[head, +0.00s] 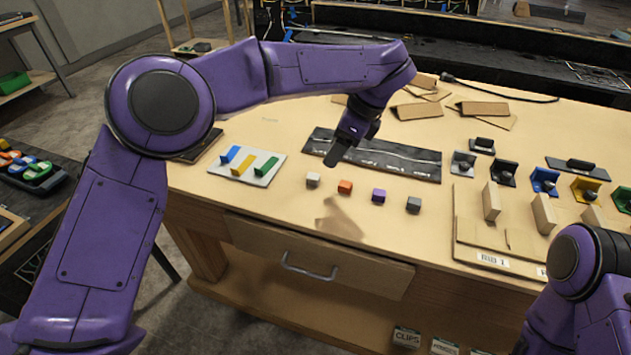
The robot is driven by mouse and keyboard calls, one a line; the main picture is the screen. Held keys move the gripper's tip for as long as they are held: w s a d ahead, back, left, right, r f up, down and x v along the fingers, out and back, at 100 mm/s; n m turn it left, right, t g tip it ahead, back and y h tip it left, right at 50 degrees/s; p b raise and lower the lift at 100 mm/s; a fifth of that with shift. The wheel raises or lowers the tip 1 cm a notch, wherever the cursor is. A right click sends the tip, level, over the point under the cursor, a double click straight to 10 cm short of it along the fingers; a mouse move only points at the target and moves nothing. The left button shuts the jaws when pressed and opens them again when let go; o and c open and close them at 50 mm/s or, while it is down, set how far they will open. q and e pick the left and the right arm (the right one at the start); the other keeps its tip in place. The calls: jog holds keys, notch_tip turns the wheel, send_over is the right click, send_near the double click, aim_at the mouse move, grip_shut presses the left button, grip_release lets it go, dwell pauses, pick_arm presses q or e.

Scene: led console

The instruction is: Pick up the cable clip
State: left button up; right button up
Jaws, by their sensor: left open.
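Small blocks stand in a row on the wooden table: a white one (313,179), an orange one (345,187), a purple one (378,196) and a grey one (413,205). They may be clips, but they are too small to tell, and I cannot say which thing is the cable clip. My left gripper (335,154) points down above the table, behind the white and orange blocks and in front of a dark strip (415,163). It is open, and nothing shows between its fingers. My right arm shows at the lower right; its gripper is out of view.
A pale board (276,177) with blue, yellow and green bars lies at left. Brackets, including a blue one (545,181), and upright wooden blocks (491,201) stand at right. Cardboard pieces (418,111) and a black cable (500,91) lie at the back. A drawer (320,262) is below.

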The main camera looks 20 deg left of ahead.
aim_at(315, 176)
pick_arm(q)
jog(key=x, duration=0.2)
jog(key=p+x, duration=0.1)
jog(key=x, duration=0.1)
jog(key=shift+w+a+f, duration=0.1)
jog(key=shift+w+f, duration=0.15)
jog(key=shift+a+f+p, duration=0.2)
jog(key=shift+f+p, duration=0.05)
jog(key=shift+p, duration=0.1)
jog(key=shift+w+a+f+p, duration=0.1)
jog(key=shift+a+f+p, duration=0.7)
jog(key=shift+f+p, duration=0.3)
jog(key=x, duration=0.2)
jog(key=shift+w+a+f, duration=0.1)
jog(key=shift+w+f, duration=0.05)
jog(key=shift+f, duration=0.15)
jog(key=shift+r, duration=0.1)
jog(key=c, duration=0.3)
grip_shut()
